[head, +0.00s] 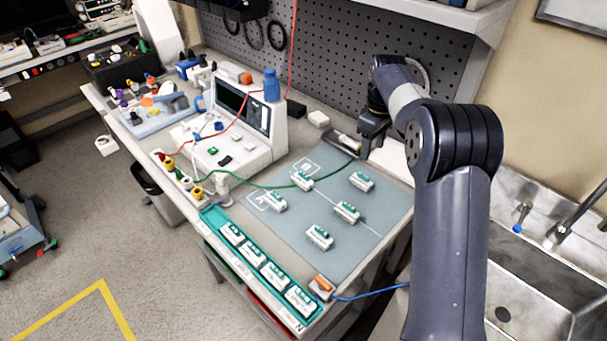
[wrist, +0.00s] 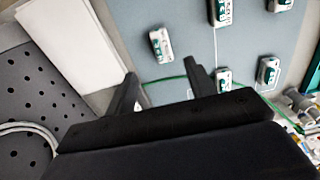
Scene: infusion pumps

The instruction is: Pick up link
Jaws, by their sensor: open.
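Several small white-and-green modules lie spread on the grey-blue mat (head: 378,238) in the head view: a back-left one (head: 302,180), a back-right one (head: 362,181), a left one (head: 275,201), a middle one (head: 347,211) and a front one (head: 319,237). I cannot tell which thing is the link; no such label is readable. My gripper (head: 361,146) is above the bench behind the mat. In the wrist view my gripper (wrist: 162,84) is open with nothing between its fingers. A white-and-green module (wrist: 160,45) lies beyond the fingers, apart from them.
A teal tray (head: 212,217) along the front edge holds more modules. A white monitor unit (head: 270,125) with a blue bottle (head: 271,85) stands left. A green cable (head: 250,186) reaches across the mat's back. The pegboard (head: 330,45) is behind; a sink (head: 540,290) is right.

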